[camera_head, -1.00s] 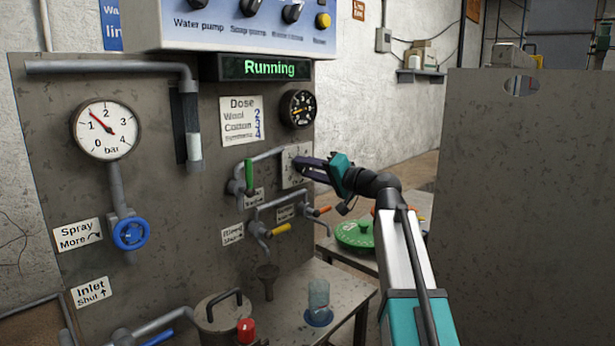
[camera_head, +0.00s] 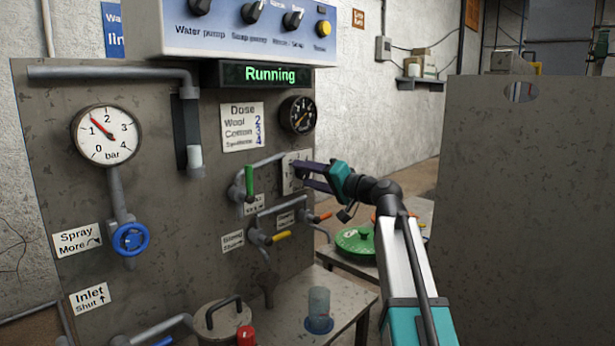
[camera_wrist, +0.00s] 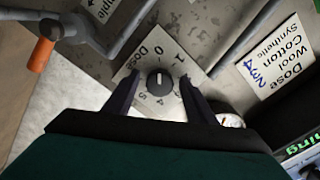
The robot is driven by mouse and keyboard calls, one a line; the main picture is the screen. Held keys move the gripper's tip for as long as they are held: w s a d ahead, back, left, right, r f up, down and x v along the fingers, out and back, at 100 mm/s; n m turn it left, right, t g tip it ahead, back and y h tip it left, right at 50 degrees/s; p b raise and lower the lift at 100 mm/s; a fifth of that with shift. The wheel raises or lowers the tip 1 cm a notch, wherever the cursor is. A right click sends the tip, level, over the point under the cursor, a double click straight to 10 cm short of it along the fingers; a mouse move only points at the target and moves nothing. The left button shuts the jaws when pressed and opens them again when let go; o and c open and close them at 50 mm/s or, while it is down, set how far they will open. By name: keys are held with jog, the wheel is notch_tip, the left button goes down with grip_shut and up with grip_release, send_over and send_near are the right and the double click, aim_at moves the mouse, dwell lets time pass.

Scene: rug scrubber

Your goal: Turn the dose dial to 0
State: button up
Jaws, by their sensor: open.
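The dose dial (camera_wrist: 160,83) is a round black knob with a white mark, on a pale plate lettered "Dose" with numbers around it. In the head view its plate (camera_head: 291,158) is on the grey panel, partly hidden by my gripper (camera_head: 298,173). In the wrist view my open gripper (camera_wrist: 159,78) has one dark finger on each side of the knob, with gaps showing. The white mark points roughly up in the wrist view, towards the 0 and 1 side. I cannot tell its exact number.
A green-handled valve (camera_head: 249,182) is left of the dial; orange-handled (camera_head: 322,217) and yellow-handled (camera_head: 281,237) valves are below. The dose card (camera_head: 242,127) and a black gauge (camera_head: 298,115) are above. A table (camera_head: 345,298) holds a blue-based cup. The display (camera_head: 268,74) reads "Running".

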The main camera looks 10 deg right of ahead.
jog(key=shift+s, duration=0.1)
jog(key=p+v, duration=0.1)
jog(key=v, duration=1.2)
jog(key=shift+s+d, duration=0.25)
jog(key=p+v, duration=0.1)
jog(key=v, duration=0.8)
dwell(0.4)
jog(key=shift+s, duration=0.1)
